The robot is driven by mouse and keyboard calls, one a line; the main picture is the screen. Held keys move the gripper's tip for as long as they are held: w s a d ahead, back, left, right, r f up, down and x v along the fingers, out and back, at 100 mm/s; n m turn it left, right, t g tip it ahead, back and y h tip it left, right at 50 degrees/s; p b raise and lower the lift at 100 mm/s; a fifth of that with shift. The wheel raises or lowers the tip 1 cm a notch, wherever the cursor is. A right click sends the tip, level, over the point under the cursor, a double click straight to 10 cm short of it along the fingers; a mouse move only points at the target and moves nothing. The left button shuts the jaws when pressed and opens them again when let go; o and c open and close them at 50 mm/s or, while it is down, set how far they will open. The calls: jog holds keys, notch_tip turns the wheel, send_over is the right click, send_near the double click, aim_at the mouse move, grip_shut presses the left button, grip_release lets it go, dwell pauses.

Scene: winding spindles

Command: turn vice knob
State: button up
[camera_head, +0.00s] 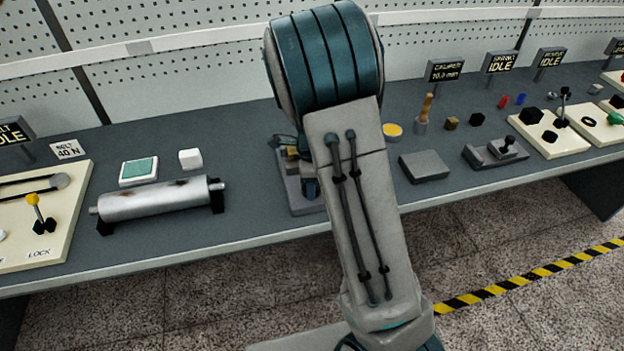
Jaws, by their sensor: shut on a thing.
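My arm stands in the middle of the picture and blocks the view of the bench behind it. A grey device that looks like the vice (291,188) shows only in part at the left edge of my arm, on the bench top. A small brass-coloured part and a bit of blue show on it. The vice knob cannot be made out; it may be behind my arm. My gripper is hidden behind my arm, so its fingers and what they touch cannot be seen.
Left on the bench (253,222) are a metal roller (160,200), a white cube (190,159), a green-topped pad (139,172) and a yellow-knobbed lever (37,212). Right are a grey block (423,166), a wooden-handled tool (424,112) and switch panels (553,134). A pegboard wall stands behind.

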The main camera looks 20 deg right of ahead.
jog(key=shift+w, duration=0.1)
dwell(0.4)
jog(key=o, duration=1)
jog(key=shift+r, duration=0.1)
notch_tip(320, 180, up, 14)
jog(key=shift+b, duration=0.3)
jog(key=s+r+n+t, duration=0.3)
jog(key=s+n, duration=1.8)
jog(key=shift+s+n, duration=0.3)
jog(key=shift+n, duration=0.1)
